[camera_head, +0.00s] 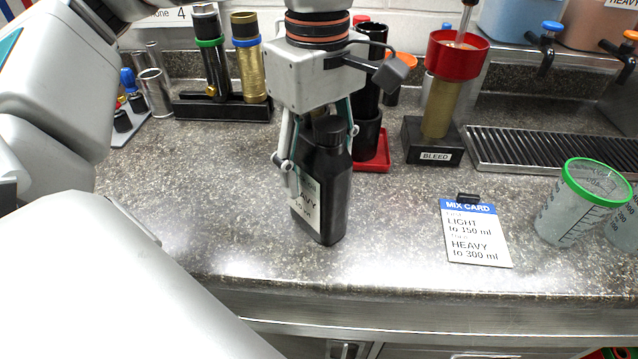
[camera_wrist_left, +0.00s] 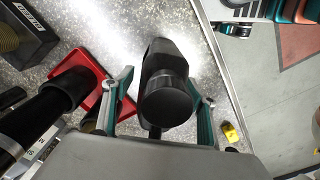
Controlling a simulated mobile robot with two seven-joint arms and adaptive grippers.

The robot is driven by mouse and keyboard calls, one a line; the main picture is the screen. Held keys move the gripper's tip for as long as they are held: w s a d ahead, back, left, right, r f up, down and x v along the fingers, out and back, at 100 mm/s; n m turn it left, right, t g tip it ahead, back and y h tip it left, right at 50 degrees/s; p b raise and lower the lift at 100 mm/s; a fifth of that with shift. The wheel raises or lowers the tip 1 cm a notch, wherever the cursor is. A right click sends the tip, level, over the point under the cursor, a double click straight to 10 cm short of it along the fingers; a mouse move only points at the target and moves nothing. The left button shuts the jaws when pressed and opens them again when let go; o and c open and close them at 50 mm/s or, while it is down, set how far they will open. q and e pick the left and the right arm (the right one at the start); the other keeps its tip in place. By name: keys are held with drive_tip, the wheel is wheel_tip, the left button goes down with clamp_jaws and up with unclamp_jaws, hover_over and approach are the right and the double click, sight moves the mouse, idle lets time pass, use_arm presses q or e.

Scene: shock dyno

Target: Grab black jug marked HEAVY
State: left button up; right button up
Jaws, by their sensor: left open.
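The black jug (camera_head: 325,205) stands upright near the counter's front edge, with a white label partly reading HEAVY. My left gripper (camera_head: 318,150) points down over it, its two fingers open on either side of the jug's upper part. In the left wrist view the jug's round black cap (camera_wrist_left: 167,101) sits between the open fingers of the left gripper (camera_wrist_left: 160,105), with visible gaps on both sides. One finger partly covers the label in the head view. My right gripper is not in view.
A red tray (camera_head: 374,160) with black cylinders stands just behind the jug. A BLEED block (camera_head: 434,155) with a red funnel is further right. The mix card (camera_head: 475,235) and a green-rimmed measuring cup (camera_head: 570,215) are to the right. Counter left of the jug is clear.

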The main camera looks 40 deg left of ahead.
use_arm(q)
drive_tip(key=shift+f, duration=0.35)
drive_tip(key=shift+r, duration=0.1)
clamp_jaws()
